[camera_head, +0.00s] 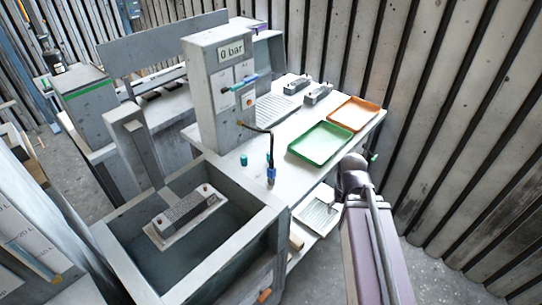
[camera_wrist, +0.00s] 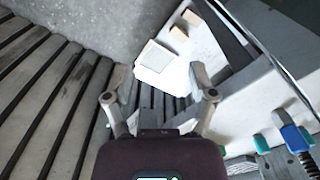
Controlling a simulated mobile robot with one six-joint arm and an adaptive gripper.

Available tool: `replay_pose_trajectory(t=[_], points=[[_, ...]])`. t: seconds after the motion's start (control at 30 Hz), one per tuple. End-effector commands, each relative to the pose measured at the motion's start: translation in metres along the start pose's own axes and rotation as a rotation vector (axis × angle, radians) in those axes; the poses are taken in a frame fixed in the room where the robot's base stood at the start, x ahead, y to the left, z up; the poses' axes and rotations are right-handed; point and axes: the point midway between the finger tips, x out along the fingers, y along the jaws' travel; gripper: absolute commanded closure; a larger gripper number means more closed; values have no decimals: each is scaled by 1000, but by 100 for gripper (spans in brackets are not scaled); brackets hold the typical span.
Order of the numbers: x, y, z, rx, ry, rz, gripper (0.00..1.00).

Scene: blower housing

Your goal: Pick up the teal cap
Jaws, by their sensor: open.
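The teal cap (camera_head: 244,159) is a small upright cylinder on the pale worktop, left of a blue fitting (camera_head: 271,175) on a black hose. In the wrist view a teal piece that looks like the cap (camera_wrist: 261,144) is at the lower right, beside the blue fitting (camera_wrist: 292,138). My gripper (camera_wrist: 160,78) has its two fingers spread apart with nothing between them. It is off to the side of the cap, not around it. In the head view my arm is at the lower right, and the fingers cannot be made out.
A green tray (camera_head: 320,144) and an orange tray (camera_head: 354,114) lie on the worktop. A grey "0 bar" unit (camera_head: 217,90) stands behind the cap. A water tank (camera_head: 150,262) holding a metal part (camera_head: 188,212) is at front left. A slatted wall (camera_head: 450,120) borders the right.

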Motion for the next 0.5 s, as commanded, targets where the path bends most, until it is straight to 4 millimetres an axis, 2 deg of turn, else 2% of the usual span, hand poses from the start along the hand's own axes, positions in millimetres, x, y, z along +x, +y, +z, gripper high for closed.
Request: replay_pose_trajectory(t=[0.17, 0.27, 0.37, 0.5], points=[[-9, -8, -18, -1, 0, 0, 18], [-19, -18, -40, 1, 0, 0, 18], [-32, -39, -68, 0, 0, 0, 18], [-54, -74, -118, 3, 0, 0, 18]])
